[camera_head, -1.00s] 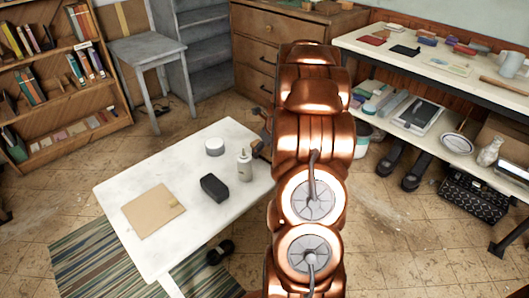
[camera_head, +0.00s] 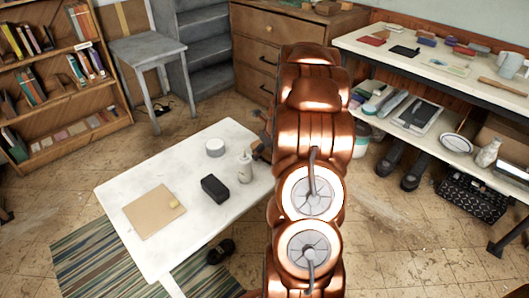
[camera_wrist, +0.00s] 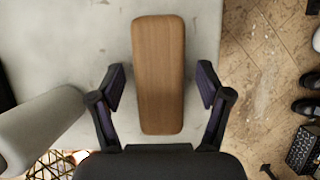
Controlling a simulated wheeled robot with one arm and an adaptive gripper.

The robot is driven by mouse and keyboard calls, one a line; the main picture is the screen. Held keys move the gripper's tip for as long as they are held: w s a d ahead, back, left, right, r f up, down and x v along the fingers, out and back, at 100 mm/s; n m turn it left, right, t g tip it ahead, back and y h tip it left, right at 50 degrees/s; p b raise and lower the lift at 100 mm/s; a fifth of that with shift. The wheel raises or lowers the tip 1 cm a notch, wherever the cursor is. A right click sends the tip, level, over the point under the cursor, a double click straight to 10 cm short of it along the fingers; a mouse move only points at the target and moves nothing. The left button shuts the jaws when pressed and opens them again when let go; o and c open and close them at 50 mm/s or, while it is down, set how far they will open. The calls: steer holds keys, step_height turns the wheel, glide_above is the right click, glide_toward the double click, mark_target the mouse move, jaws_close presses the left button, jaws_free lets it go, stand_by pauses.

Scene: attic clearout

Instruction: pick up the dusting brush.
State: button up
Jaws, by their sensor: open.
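In the wrist view, a long wooden piece with rounded corners, which looks like the back of the dusting brush (camera_wrist: 159,60), lies on the pale table (camera_wrist: 70,40). No bristles show. My gripper (camera_wrist: 160,76) is open, with one finger on each side of the wood and a gap on both sides. Whether the fingertips are down at its height I cannot tell. In the head view my arm hides the brush and most of the gripper, near the right end of the white table (camera_head: 130,185).
A pale bottle (camera_head: 245,168) stands close to the gripper; it also shows at the wrist view's left (camera_wrist: 40,130). A black box (camera_head: 215,188), a white round tin (camera_head: 215,147) and a cardboard sheet (camera_head: 150,212) lie further left. A loaded workbench (camera_head: 430,78) stands at right.

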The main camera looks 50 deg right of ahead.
steer(key=shift+c, duration=0.2)
steer(key=c, duration=1.4)
steer(key=shift+b, duration=0.8)
step_height(320, 180, up, 10)
steer(key=shift+r+p, duration=0.25)
steer(key=shift+p, duration=0.55)
